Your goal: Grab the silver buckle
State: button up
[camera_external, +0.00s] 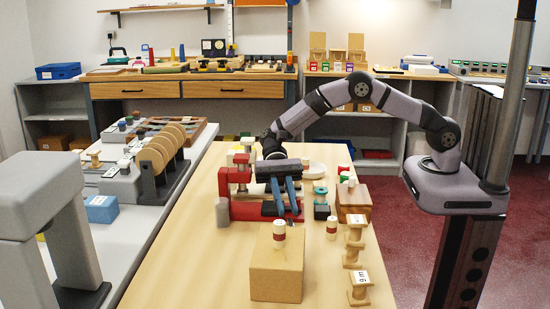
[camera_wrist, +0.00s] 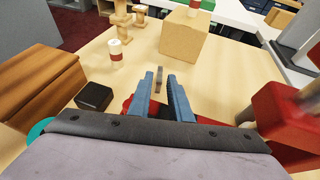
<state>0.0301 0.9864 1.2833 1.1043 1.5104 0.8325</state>
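A small, thin grey piece (camera_wrist: 160,78), likely the silver buckle, shows in the wrist view between the tips of my two blue fingers. I cannot tell its full shape or whether it stands on the table. I cannot make it out in the external view. My gripper (camera_wrist: 162,79) is open, with a gap between the fingers, and neither finger clearly touches the grey piece. In the external view my gripper (camera_external: 288,211) points down and toward the camera, beside the red clamp-like frame.
The red frame (camera_external: 239,179) stands close on one side. A cardboard box (camera_external: 277,274) with a cup on it, another cup (camera_external: 332,228), a wooden block (camera_external: 353,204), a black block (camera_wrist: 94,97) and wooden spools (camera_external: 355,238) stand around. Bare tabletop lies toward the front left.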

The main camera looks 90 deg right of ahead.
aim_at(291, 223)
jog(key=shift+p+x, duration=0.3)
jog(key=shift+x, duration=1.65)
jog(key=shift+c, duration=0.3)
grip_shut()
jog(key=shift+r, duration=0.1)
